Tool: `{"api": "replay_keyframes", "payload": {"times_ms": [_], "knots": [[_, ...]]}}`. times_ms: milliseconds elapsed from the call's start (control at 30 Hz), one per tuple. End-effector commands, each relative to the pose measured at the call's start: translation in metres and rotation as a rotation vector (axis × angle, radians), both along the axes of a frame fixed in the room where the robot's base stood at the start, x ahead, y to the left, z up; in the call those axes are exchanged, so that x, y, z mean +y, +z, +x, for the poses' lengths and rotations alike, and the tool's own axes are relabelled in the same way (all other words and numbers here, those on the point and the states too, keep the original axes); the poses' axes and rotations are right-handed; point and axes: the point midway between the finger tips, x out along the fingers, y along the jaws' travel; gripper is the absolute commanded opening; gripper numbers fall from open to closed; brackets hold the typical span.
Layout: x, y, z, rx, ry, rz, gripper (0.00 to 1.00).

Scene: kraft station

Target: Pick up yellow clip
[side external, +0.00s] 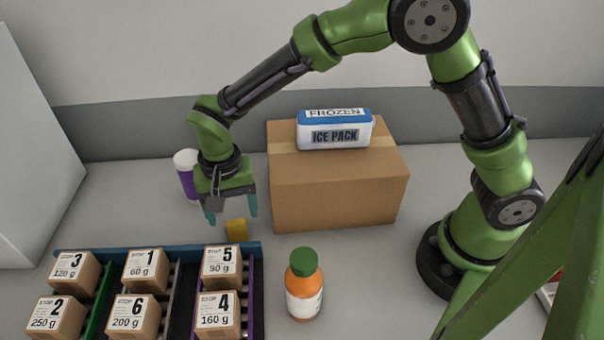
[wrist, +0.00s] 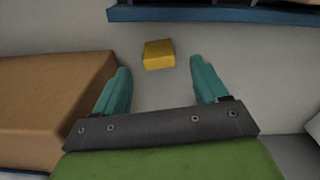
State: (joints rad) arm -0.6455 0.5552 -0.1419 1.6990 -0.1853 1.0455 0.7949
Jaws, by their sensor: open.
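The yellow clip (side external: 236,230) looks like a small yellow block on the table, just behind the blue back edge of the box rack. In the wrist view the yellow clip (wrist: 158,54) lies beyond my fingertips, roughly in line with the gap between them. My gripper (side external: 232,217) points down with its teal fingers apart and nothing between them. It is above and slightly left of the clip in the side view. The wrist view shows both fingers of my gripper (wrist: 160,72) spread wide, not touching the clip.
A cardboard box (side external: 335,188) with an ice pack (side external: 335,131) on top stands right of the clip. A rack (side external: 158,252) of numbered small boxes is in front. An orange bottle (side external: 304,285) stands front right; a purple-and-white cup (side external: 187,175) stands behind my gripper.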

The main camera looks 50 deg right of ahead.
Motion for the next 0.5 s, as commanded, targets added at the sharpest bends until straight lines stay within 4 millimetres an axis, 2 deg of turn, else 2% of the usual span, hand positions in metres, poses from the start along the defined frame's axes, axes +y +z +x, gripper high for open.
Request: {"api": "replay_keyframes", "payload": {"times_ms": [167, 400, 500], "knots": [[0.0, -0.012, -0.002, 0.003, 0.0, 0.0, 0.72], [0.002, -0.048, -0.005, 0.003, 0.0, -0.002, 0.72], [0.002, -0.056, -0.005, 0.001, 0.0, 0.0, 0.72]]}}
